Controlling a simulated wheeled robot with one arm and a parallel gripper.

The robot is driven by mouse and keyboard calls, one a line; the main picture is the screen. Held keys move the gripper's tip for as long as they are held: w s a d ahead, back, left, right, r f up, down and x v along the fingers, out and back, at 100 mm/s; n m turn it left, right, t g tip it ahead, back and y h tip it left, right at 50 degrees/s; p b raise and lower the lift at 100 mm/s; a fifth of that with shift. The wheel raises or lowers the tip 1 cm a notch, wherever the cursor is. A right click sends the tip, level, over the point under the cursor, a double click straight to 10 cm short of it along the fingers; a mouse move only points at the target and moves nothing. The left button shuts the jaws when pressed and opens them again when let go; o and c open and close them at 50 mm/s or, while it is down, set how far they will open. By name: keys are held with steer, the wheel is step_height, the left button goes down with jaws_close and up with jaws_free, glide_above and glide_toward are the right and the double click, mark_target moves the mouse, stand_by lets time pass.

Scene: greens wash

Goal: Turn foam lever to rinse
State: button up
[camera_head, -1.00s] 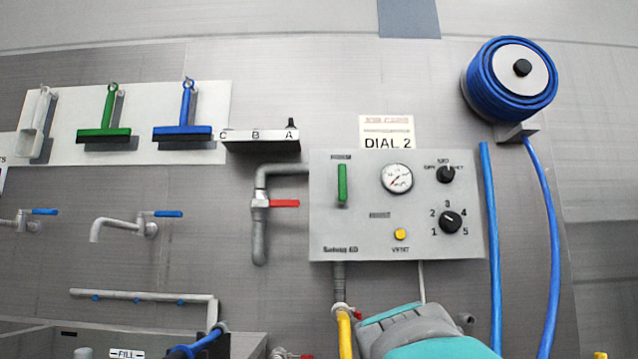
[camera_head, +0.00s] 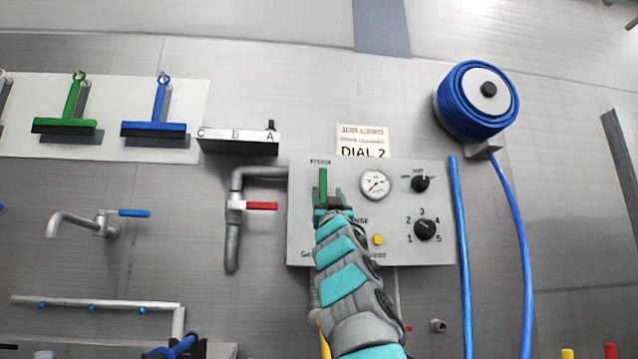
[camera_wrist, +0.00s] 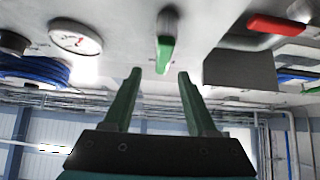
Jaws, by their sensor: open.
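The green lever (camera_head: 323,181) stands upright on the grey control panel (camera_head: 455,250), below a small label too blurred to read. A second label below it is partly hidden and ends in "NSE". My gripper (camera_head: 332,197) is in front of the lever and hides its lower part. In the wrist view, my gripper (camera_wrist: 158,74) is open, with one green finger on each side of the gap. The green lever (camera_wrist: 165,54) shows just beyond the fingertips, roughly in line with the gap. I cannot tell whether anything touches it.
The panel also carries a gauge (camera_head: 375,184), a small black knob (camera_head: 420,183), a numbered dial (camera_head: 425,229) and a yellow button (camera_head: 378,240). A red-handled valve (camera_head: 261,206) is close on the left. Blue hose (camera_head: 460,260) hangs on the right.

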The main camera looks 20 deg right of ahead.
mark_target(323, 179)
steer(key=shift+s+a+r+t, duration=0.1)
steer(key=shift+a+r+t, duration=0.1)
steer(key=shift+r+t, duration=0.1)
steer(key=shift+w+r+p, duration=0.3)
steer(key=shift+r+p, duration=0.2)
steer(key=shift+p, duration=0.15)
steer(key=p+x, duration=0.6)
steer(key=p, duration=0.2)
steer(key=shift+w+d+r, duration=0.15)
steer(key=shift+w+r, duration=0.05)
steer(key=shift+w, duration=0.1)
steer(key=shift+c, duration=0.4)
jaws_close()
